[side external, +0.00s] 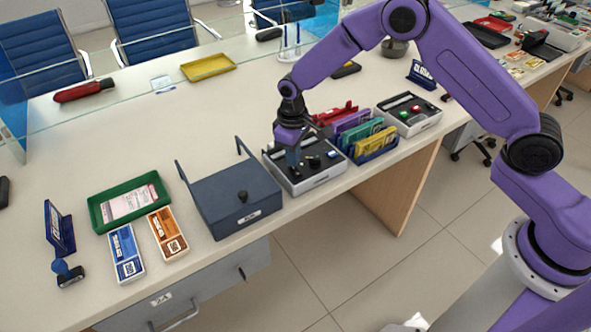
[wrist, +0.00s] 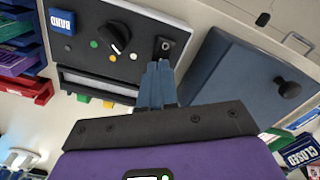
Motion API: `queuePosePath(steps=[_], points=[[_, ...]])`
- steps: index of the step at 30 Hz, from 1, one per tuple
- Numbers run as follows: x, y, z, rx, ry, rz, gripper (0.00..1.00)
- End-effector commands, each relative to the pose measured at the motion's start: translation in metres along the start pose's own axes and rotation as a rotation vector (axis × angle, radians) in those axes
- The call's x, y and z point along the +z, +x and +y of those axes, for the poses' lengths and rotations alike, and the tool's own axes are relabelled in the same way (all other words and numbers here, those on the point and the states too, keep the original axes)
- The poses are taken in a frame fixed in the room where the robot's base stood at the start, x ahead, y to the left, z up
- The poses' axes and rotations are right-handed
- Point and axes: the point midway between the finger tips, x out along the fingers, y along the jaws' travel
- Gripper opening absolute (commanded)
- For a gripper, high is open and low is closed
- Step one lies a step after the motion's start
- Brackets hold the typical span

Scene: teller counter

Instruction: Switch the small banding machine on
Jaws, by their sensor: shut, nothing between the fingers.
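The small banding machine (side external: 325,178) is a grey box with a dark top panel, on the counter's front edge in the side view. In the wrist view its panel (wrist: 95,20) shows a blue BAND plate (wrist: 62,21), a black dial (wrist: 113,38) with coloured dots around it, and a small switch (wrist: 164,44) in a black plate. My gripper (side external: 293,163) points down over the machine's left part. In the wrist view its shut, empty fingertips (wrist: 157,66) are right beside the switch. I cannot tell whether they touch it, nor the switch's position.
A dark blue lidded box (side external: 240,198) stands close on the left. A rack of coloured packets (side external: 366,140) stands close on the right, with another grey machine (side external: 408,115) beyond it. A green tray (side external: 130,200) lies farther left.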

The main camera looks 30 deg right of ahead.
Motion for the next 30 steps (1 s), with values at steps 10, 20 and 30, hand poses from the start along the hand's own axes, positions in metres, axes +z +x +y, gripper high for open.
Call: queuePosePath(steps=[10, 20, 30], points=[[0.0, 0.0, 0.0, 0.0, 0.0, 0.0, 0.0], [0.0, 0.0012, 0.0, 0.0, 0.0, 0.0, 0.0], [-0.0002, 0.0055, -0.0001, 0.0, 0.0, 0.0, 0.0]])
